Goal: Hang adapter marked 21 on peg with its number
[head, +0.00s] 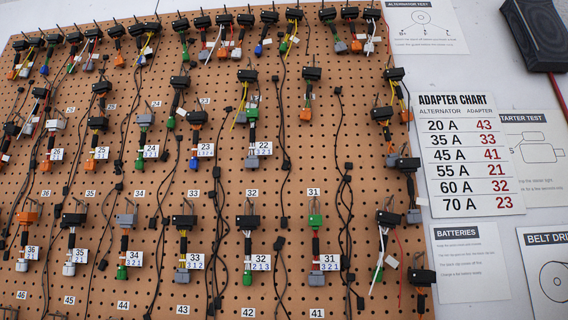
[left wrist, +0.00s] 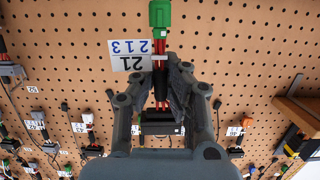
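The adapter marked 21 (left wrist: 160,22) shows in the left wrist view, with a green connector, red wires, a black sleeve and a black box. Its white tag (left wrist: 131,55) reads 21 and 213. My left gripper (left wrist: 172,72) has its fingers closed around the adapter's middle, and the pegboard is behind it. Neither gripper shows in the head view. In the head view, the pegboard (head: 312,150) has a bare patch to the right of the adapter tagged 22 (head: 252,130) and above the adapter tagged 31 (head: 315,240). I cannot read a label 21 there.
Many adapters and dark cables hang on the board around the bare patch. A dark cable (head: 345,215) hangs to its right. The adapter chart (head: 460,100) on the wall lists 21 beside 55 A. A wooden ledge (left wrist: 300,112) stands at right in the left wrist view.

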